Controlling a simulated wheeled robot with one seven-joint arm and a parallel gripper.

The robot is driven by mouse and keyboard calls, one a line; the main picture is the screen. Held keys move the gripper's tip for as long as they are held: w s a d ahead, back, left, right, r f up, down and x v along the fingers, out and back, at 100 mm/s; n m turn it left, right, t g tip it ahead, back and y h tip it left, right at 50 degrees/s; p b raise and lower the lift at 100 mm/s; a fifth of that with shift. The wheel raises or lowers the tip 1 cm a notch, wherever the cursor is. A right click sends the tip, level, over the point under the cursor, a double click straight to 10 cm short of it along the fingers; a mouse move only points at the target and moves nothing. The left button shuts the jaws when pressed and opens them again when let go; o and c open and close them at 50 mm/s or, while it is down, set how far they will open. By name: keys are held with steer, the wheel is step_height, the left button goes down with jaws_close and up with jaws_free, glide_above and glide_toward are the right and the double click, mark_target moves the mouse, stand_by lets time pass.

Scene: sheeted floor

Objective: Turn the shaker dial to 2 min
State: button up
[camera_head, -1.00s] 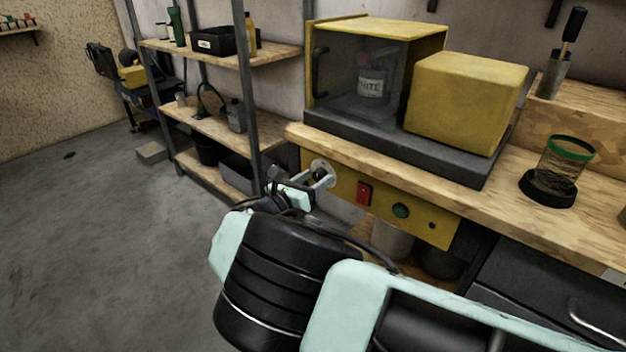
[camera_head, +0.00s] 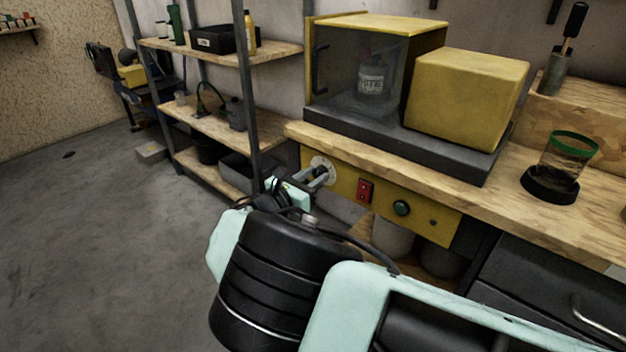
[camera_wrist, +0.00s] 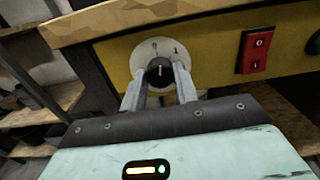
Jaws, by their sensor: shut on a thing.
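The shaker dial is a black knob (camera_wrist: 159,72) on a round pale plate (camera_wrist: 149,52) with dark numerals, set in the yellow front panel (camera_wrist: 211,48). In the wrist view my gripper (camera_wrist: 160,83) has a finger on each side of the knob and is shut on it. The knob's light mark points roughly up in that view; the numerals are too small to read surely. In the head view the plate (camera_head: 321,168) shows at the panel's left end, with my fingers over the knob. The shaker cabinet (camera_head: 372,72) holds a labelled jar (camera_head: 371,82).
A red rocker switch (camera_head: 365,191) and a green button (camera_head: 401,208) sit right of the dial. The wooden bench edge (camera_head: 391,170) runs just above. A shelf unit (camera_head: 217,128) stands to the left. The floor (camera_head: 100,240) at left is open.

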steer(key=m+b, duration=0.2)
steer(key=m, duration=0.2)
steer(key=shift+f+m, duration=0.15)
steer(key=shift+m, duration=0.15)
steer(key=m+b, duration=0.2)
steer(key=m, duration=0.2)
steer(key=shift+m, duration=0.3)
steer(key=shift+s+d+m+b, duration=0.1)
steer(key=shift+m+b, duration=2.4)
steer(key=shift+m, duration=1.5)
steer(key=o, duration=1)
steer(key=v, duration=1.7)
steer(key=shift+s, duration=0.15)
